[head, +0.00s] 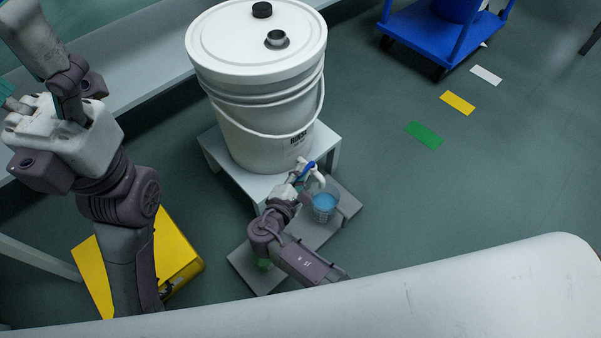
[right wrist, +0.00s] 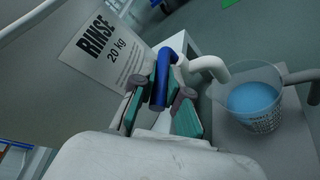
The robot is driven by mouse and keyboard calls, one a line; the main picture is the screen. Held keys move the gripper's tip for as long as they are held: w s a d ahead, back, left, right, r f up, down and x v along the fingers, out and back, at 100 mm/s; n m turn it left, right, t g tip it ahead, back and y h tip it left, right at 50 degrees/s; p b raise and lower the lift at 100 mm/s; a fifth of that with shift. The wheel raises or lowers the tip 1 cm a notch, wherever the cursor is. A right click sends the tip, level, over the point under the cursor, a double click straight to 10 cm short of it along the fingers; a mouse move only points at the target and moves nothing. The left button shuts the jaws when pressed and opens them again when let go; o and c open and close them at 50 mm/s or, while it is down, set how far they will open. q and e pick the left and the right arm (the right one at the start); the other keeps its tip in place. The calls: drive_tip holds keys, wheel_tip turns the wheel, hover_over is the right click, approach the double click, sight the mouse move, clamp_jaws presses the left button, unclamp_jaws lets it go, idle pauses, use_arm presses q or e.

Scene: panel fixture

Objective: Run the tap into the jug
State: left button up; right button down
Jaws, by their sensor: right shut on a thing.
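A large white drum (head: 255,95) with a RINSE label stands on a low white stand. Its white tap (right wrist: 207,67) with a blue lever (right wrist: 163,72) is low on the front; the lever also shows in the head view (head: 308,171). My right gripper (right wrist: 161,103) is shut on the blue lever, one teal pad on each side. A clear jug (head: 324,212) stands upright by the spout, with blue liquid inside; it also shows in the right wrist view (right wrist: 262,122). I cannot make out a stream. My left gripper (head: 6,103) is partly cut off at the left edge, away from the drum.
The jug is on a grey platform (head: 347,200) in front of the stand (head: 215,148). A yellow object (head: 178,250) is on the floor at lower left. A blue trolley (head: 420,30) is at upper right, with coloured floor markers nearby. The floor right of the jug is clear.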

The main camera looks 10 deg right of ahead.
drive_tip(key=c, duration=1.2)
unclamp_jaws()
drive_tip(key=shift+r, duration=0.1)
wheel_tip(320, 180, up, 10)
drive_tip(key=shift+f, duration=0.1)
